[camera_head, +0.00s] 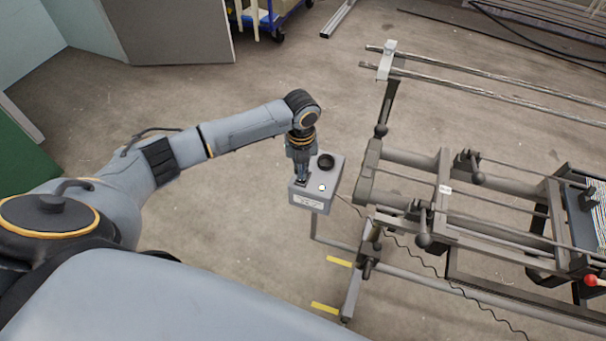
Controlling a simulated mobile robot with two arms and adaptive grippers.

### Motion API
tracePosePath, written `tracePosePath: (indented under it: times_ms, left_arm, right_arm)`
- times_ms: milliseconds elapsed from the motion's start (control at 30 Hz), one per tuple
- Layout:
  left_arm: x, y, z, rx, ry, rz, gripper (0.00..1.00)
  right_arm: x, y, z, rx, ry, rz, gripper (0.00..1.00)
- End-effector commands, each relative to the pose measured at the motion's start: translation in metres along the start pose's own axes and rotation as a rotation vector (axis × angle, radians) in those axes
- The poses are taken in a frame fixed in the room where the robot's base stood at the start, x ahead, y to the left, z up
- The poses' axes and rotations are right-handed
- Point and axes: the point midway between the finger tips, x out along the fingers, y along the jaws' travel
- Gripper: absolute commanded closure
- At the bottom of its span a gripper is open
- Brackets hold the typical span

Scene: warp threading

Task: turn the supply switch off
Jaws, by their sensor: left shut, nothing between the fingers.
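The supply switch box (311,199) is a small grey box at the left end of the metal frame. Its top has a round black knob (326,161), a small pale round spot (322,187) and a dark part under my fingertips. A white label is on its front face. My left gripper (302,181) is shut and empty, pointing down with its tips at the left part of the box top. I cannot tell whether the tips touch the dark part, which they partly hide. The switch's position cannot be made out. My right gripper is not in view.
The metal loom frame (445,190) with clamps, bars and long rods fills the right side. A coiled cable (430,264) runs below it. A red knob (589,281) is at the far right. A blue cart (268,18) stands at the back. The floor left of the box is clear.

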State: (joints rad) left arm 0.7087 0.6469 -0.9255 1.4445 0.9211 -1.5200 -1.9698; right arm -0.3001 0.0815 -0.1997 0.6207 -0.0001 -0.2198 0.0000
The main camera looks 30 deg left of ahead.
Motion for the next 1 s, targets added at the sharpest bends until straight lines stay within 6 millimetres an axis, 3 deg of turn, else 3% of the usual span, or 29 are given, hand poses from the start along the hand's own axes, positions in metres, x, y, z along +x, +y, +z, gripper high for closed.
tracePosePath:
  times_ms: [1000]
  left_arm:
    - [0.0073, 0.0001, -0.0001, 0.0, 0.0, 0.001, 1.0]
  right_arm:
    - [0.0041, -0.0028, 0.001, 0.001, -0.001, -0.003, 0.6]
